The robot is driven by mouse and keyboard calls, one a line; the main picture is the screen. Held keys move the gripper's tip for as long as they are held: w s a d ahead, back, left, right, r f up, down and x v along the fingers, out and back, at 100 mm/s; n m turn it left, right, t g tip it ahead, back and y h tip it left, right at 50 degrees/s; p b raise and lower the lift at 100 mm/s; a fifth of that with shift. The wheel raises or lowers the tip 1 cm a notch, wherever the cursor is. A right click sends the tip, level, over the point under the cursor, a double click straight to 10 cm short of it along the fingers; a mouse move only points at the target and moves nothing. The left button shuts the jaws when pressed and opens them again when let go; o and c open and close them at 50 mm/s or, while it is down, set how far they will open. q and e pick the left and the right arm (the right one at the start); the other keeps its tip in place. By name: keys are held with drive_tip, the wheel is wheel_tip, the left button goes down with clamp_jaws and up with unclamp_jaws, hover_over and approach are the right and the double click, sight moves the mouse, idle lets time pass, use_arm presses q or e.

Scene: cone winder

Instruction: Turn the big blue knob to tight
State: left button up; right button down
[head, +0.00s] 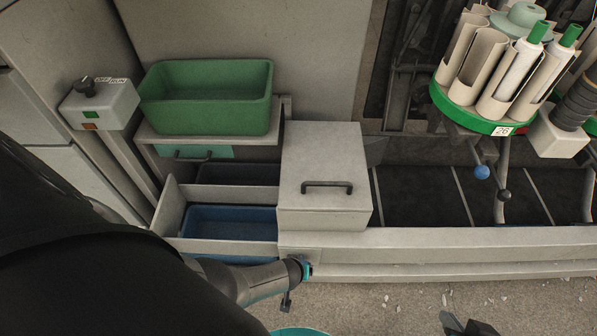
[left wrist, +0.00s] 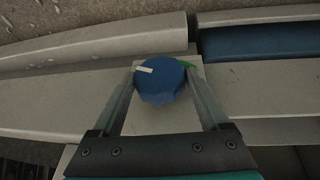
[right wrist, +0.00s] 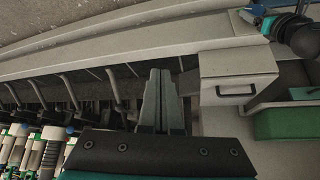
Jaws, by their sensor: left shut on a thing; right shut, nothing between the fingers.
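The big blue knob (left wrist: 160,80) sits on a pale panel in the left wrist view, with a white pointer mark on its face toward the left. A small green mark (left wrist: 188,64) shows at its right edge. My left gripper (left wrist: 163,84) is shut on the knob, one finger on each side. In the head view my left arm reaches down to the front rail, and the knob cannot be made out there. My right gripper (right wrist: 162,88) is shut and empty, away from the knob; it shows at the bottom edge in the head view (head: 468,327).
A grey box with a handle (head: 325,215), a green bin (head: 207,117) and a blue bin (head: 232,257) stand behind the front rail (head: 440,240). A switch box (head: 102,107) is at left. A green-rimmed bobbin carousel (head: 470,117) is at upper right. Scraps litter the floor.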

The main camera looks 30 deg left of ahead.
use_arm(q)
drive_tip(key=shift+w+d+f+y+b, duration=0.1)
drive_tip(key=shift+d+y+b, duration=0.1)
drive_tip(key=shift+y+b, duration=0.15)
drive_tip(key=shift+c, duration=0.2)
drive_tip(key=shift+g+y+b, duration=0.3)
drive_tip(key=shift+g+y, duration=0.1)
drive_tip(key=shift+y, duration=0.05)
drive_tip(key=shift+d+m+g+y+b, duration=0.1)
drive_tip(key=shift+m+g+y+b, duration=0.3)
drive_tip(key=shift+y+b, duration=0.2)
drive_tip(key=shift+w+g+y+b, duration=0.1)
drive_tip(key=shift+g+y+b, duration=0.2)
drive_tip(key=shift+y+b, duration=0.3)
drive_tip(key=shift+d+b, duration=0.1)
drive_tip(key=shift+b, duration=0.25)
drive_tip(key=shift+y, duration=0.4)
use_arm(e)
drive_tip(key=w+a+r+t+y, duration=0.2)
drive_tip(key=w+a+t+y, duration=0.1)
drive_tip(key=a+t, duration=0.5)
drive_tip(key=shift+a+r+y, duration=0.15)
drive_tip(key=shift+r+y, duration=0.05)
drive_tip(key=shift+y, duration=0.6)
use_arm(q)
drive_tip(key=o, duration=1.2)
drive_tip(key=shift+o, duration=0.2)
